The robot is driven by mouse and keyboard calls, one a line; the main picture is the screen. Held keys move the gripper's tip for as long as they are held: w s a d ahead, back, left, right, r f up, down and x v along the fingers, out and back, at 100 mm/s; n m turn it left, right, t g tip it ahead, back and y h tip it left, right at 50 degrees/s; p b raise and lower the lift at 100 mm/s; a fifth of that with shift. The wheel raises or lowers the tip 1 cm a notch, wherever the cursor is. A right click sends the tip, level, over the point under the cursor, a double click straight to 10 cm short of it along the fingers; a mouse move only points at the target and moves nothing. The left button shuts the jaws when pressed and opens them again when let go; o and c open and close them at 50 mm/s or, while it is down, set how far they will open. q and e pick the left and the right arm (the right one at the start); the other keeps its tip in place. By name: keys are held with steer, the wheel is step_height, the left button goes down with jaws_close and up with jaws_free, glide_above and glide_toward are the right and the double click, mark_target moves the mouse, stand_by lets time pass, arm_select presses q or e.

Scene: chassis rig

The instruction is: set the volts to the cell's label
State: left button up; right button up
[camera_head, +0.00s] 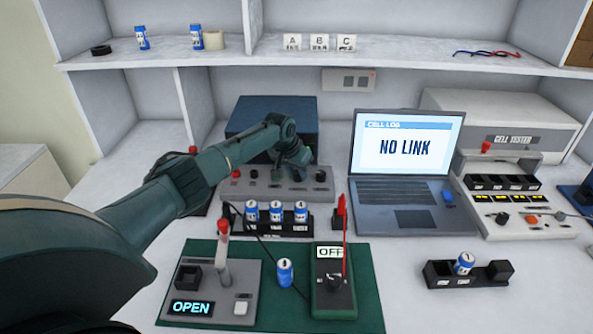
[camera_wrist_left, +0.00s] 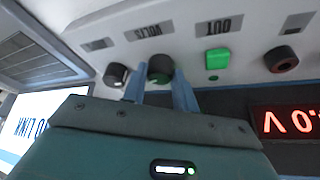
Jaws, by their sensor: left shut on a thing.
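My left gripper (camera_head: 300,160) is at the grey power supply (camera_head: 262,190) at the back of the bench. In the left wrist view its blue fingers (camera_wrist_left: 160,92) are shut on the dark volts knob (camera_wrist_left: 160,68), under an inverted VOLTS label. A red display (camera_wrist_left: 290,122) is cut off by the edge; "0" and "V" show. A blue and white cell (camera_head: 286,272) stands on the green mat (camera_head: 272,252); its label is too small to read. My right gripper is not in view.
A laptop (camera_head: 405,150) reads NO LINK. Several cells stand in a black rack (camera_head: 238,228). A fixture reading OPEN (camera_head: 245,285) and a meter reading OFF (camera_head: 334,300) flank the cell. A black holder (camera_head: 440,280) has one cell. A cell tester (camera_head: 505,200) stands right.

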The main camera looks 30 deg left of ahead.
arm_select(q)
steer(key=shift+f+m+h+b, duration=0.15)
steer(key=shift+m+h+b, duration=0.25)
steer(key=shift+m, duration=0.3)
steer(key=shift+c, duration=0.2)
steer(key=shift+m, duration=0.3)
steer(key=o, duration=1)
steer(key=shift+c, duration=0.2)
steer(key=shift+r, duration=0.2)
